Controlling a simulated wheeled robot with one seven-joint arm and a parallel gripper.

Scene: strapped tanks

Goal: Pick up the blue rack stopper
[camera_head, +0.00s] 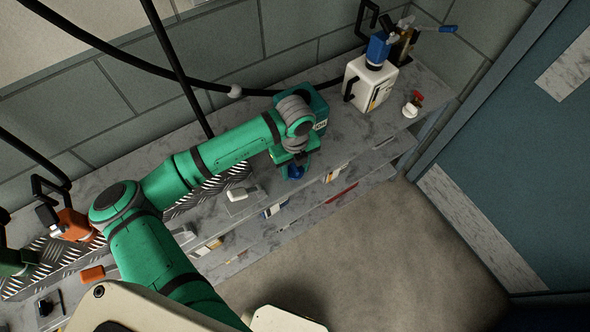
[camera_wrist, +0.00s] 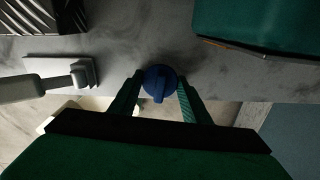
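The blue rack stopper (camera_wrist: 159,82) is a round blue knob with a raised grip on top, near the front edge of the grey marbled shelf. In the wrist view it sits between the tips of my gripper (camera_wrist: 159,92), whose two green fingers are spread on either side of it. I cannot tell whether the fingers touch it. In the head view the stopper (camera_head: 294,171) shows just below my gripper (camera_head: 291,162), partly hidden by it.
A white-grey handled tool (camera_wrist: 62,80) lies left of the stopper. A teal box (camera_wrist: 262,25) stands behind right. A white canister (camera_head: 370,84) with a blue cap and a red-topped item (camera_head: 413,104) stand farther right. The shelf edge drops to the floor.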

